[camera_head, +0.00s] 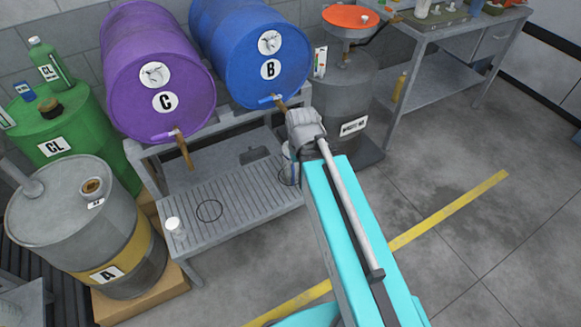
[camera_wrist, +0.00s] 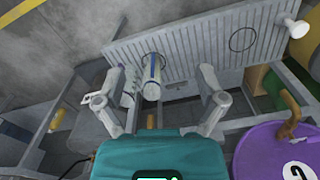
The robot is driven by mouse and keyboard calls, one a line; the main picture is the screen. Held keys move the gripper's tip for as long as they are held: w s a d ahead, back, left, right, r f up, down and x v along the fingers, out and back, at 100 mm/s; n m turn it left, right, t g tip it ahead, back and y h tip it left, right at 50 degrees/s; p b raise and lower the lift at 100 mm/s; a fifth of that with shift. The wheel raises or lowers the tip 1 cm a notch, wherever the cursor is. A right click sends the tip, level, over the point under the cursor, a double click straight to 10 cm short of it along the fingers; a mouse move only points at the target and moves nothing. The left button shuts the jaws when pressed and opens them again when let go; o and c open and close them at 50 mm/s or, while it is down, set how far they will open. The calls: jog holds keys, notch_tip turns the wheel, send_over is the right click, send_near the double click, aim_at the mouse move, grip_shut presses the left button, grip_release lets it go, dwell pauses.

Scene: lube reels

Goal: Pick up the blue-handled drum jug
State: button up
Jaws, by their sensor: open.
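The drum jug (camera_wrist: 152,88) is a pale metal cylinder with a blue strip, which looks like its handle. In the wrist view it stands on the slatted tray at one of two dark rings, between my spread fingers. In the head view only a sliver of the jug (camera_head: 287,168) shows beside my wrist, below the blue drum B. My gripper (camera_wrist: 160,80) is open, with a finger on each side of the jug and visible gaps. In the head view my wrist and arm hide the fingers and most of the jug.
The slatted tray (camera_head: 240,205) holds a small white cup (camera_head: 175,226) at its left end. Blue drum B (camera_head: 250,45) and purple drum C (camera_head: 155,70) lie above the tray, with taps hanging down. A grey drum (camera_head: 345,95) stands to the right. Open floor lies in front.

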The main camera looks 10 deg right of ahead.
jog(key=shift+f, duration=0.15)
jog(key=c, duration=0.4)
jog(key=w+d+f+m+y+b, duration=0.25)
jog(key=w+f+m+b, duration=0.25)
jog(key=f+b, duration=0.5)
jog(key=w+d+f+m+y+b, duration=0.1)
jog(key=w+f+m+y+b, duration=0.4)
jog(key=f+b, duration=0.55)
jog(key=shift+w+d+f+m+t+y+b, duration=0.8)
jog(key=shift+w+d+f+m+b, duration=1.05)
jog(key=shift+b, duration=1.95)
jog(key=shift+w+d+f+m+t+y+b, duration=0.6)
jog(key=shift+w+d+f+m+y+b, duration=1.1)
jog(key=shift+b, duration=2.1)
jog(key=shift+w+d+f+m+t+y+b, duration=0.25)
jog(key=shift+w+d+f+m+t+b, duration=0.45)
jog(key=shift+w+d+f+m+b, duration=1.85)
jog(key=shift+s+d+r+n+b, duration=0.15)
jog(key=shift+s+r+b, duration=0.15)
jog(key=shift+s+b, duration=0.3)
jog(key=shift+s+d+r+n+b, duration=0.15)
jog(key=shift+s+r+b, duration=0.15)
jog(key=shift+s+b, duration=0.3)
jog(key=shift+b+x, duration=1.65)
jog(key=shift+x, duration=2.65)
